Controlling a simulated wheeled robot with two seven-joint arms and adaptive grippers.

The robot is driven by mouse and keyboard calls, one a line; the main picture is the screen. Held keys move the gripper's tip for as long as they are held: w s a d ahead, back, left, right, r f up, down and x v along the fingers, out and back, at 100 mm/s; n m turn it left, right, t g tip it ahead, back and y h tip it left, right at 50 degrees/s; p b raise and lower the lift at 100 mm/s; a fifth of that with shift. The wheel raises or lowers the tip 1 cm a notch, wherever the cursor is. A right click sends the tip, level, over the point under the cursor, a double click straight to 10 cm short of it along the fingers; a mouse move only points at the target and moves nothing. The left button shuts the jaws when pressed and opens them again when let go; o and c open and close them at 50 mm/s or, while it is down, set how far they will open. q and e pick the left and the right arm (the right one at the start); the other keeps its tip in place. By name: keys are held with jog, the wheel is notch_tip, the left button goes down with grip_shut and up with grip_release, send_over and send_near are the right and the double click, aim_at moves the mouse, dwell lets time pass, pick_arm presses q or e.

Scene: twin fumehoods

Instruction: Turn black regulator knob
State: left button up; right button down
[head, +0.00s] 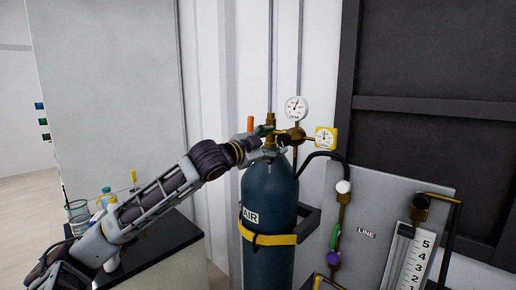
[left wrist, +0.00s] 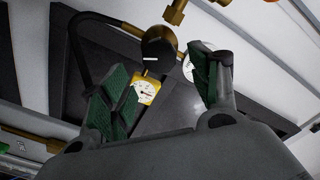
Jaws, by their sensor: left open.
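The black regulator knob (left wrist: 158,44) is round, with a white mark, in the left wrist view. It appears just beyond and between the fingertips of my left gripper (left wrist: 162,72). The gripper is open, its green-padded fingers apart and nothing held between them. In the head view my left gripper (head: 268,151) is at the top of the dark blue AIR cylinder (head: 268,198), beside the brass regulator (head: 295,134); the knob is hard to make out there. I cannot tell whether a finger touches the knob. My right gripper is not in view.
A white gauge (head: 297,108) and a yellow gauge (head: 326,138) sit close to the gripper. A black hose (head: 327,155) runs right to the LINE panel (head: 378,205). A yellow strap (head: 268,238) holds the cylinder. A black counter (head: 165,240) with bottles stands at left.

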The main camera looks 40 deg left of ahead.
pick_arm(q)
jog(key=shift+s+a, duration=0.2)
jog(key=shift+s, duration=2.65)
